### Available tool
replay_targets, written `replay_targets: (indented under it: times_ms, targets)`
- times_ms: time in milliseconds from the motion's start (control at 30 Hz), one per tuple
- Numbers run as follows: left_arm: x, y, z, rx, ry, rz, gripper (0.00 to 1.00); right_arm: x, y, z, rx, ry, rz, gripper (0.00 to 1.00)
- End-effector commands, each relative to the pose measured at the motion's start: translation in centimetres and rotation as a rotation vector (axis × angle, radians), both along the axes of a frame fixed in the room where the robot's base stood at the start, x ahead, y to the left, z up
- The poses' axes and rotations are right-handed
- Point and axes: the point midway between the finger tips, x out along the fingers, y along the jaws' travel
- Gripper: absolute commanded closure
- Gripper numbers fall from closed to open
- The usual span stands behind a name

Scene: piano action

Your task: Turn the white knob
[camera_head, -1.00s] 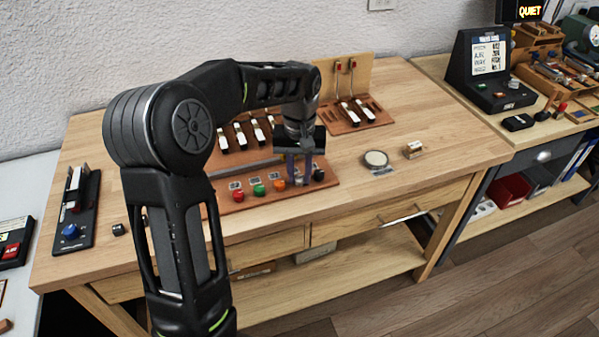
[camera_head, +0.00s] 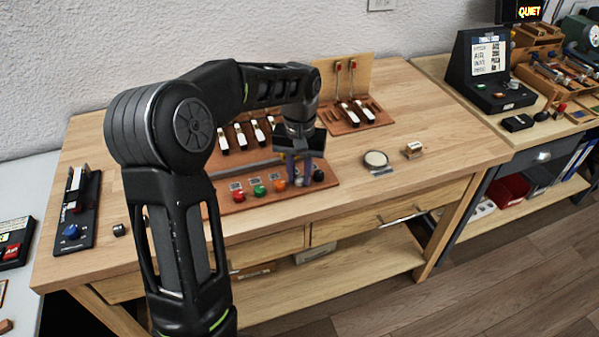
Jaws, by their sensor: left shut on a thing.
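My left gripper (camera_head: 299,172) points down at the front knob row of the wooden piano-action board (camera_head: 240,201). Its fingers are shut at the spot between the orange knob (camera_head: 280,186) and the black knob (camera_head: 318,175). The white knob is almost wholly hidden by the fingers there, so its angle cannot be told. The red knob (camera_head: 238,196) and green knob (camera_head: 259,190) stand in the same row to the left. My right gripper is not in view.
Behind the knobs are several white-and-black key pieces (camera_head: 241,134). A second board with two red-topped levers (camera_head: 352,110) stands behind right. A round pale disc (camera_head: 375,159) and small wooden block (camera_head: 412,150) lie to the right. A blue-knobbed black panel (camera_head: 72,230) is at left.

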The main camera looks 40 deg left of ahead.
Motion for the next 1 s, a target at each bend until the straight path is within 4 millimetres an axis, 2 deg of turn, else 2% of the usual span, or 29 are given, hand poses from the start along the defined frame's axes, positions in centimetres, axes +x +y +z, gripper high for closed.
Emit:
replay_targets:
  times_ms: [700, 1000]
  targets:
    - [0.1, 0.1, 0.2, 0.002, -0.004, -0.64, 1.0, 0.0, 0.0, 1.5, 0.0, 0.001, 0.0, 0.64]
    - [0.1, 0.0, 0.2, 0.003, -0.004, -0.86, 1.0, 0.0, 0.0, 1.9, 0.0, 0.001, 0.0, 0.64]
